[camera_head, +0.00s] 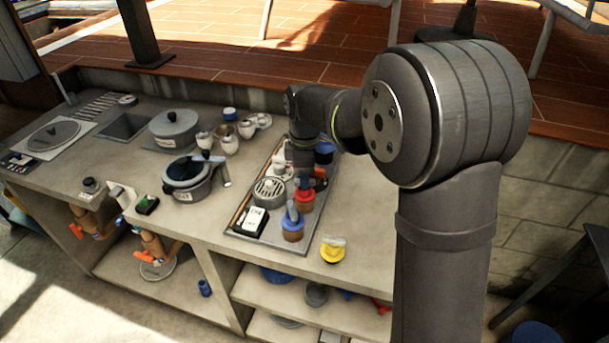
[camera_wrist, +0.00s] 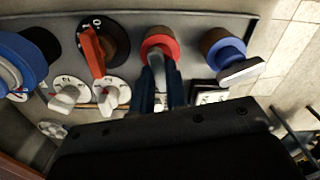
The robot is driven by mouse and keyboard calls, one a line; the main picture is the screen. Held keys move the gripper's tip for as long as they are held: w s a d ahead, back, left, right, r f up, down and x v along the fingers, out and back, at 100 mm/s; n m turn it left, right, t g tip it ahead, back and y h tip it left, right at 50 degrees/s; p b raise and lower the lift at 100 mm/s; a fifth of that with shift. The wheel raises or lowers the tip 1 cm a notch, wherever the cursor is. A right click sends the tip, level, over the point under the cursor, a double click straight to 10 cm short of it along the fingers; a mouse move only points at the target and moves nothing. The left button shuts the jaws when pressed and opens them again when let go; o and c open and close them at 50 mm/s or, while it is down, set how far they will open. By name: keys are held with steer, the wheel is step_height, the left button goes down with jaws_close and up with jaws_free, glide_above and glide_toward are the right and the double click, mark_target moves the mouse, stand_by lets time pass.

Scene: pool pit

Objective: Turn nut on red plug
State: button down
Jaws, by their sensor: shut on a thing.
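The red plug (camera_head: 304,199) stands on the panel (camera_head: 240,233) on the counter, with its red ring around a brown body. In the wrist view the red plug (camera_wrist: 158,40) is at top centre, and a grey nut tab (camera_wrist: 158,64) points toward me. My gripper (camera_wrist: 162,80) has its two dark blue fingers on either side of this tab and is shut on it. In the head view my gripper (camera_head: 303,178) comes down from above, just over the red plug. The fingers hide part of the tab.
A blue plug (camera_head: 292,230) is close in front of the red one; it also shows in the wrist view (camera_wrist: 228,55). A black dial with a red lever (camera_wrist: 93,52) is beside it. A yellow-topped piece (camera_head: 332,249) lies off the panel. Pots (camera_head: 187,178) stand left.

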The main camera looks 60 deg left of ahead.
steer(key=m, duration=0.6)
steer(key=shift+m, duration=0.3)
steer(key=m, duration=1.2)
steer(key=shift+m, duration=0.3)
steer(key=m, duration=2.3)
steer(key=shift+m, duration=0.3)
steer(key=m, duration=0.5)
steer(key=shift+m, duration=0.3)
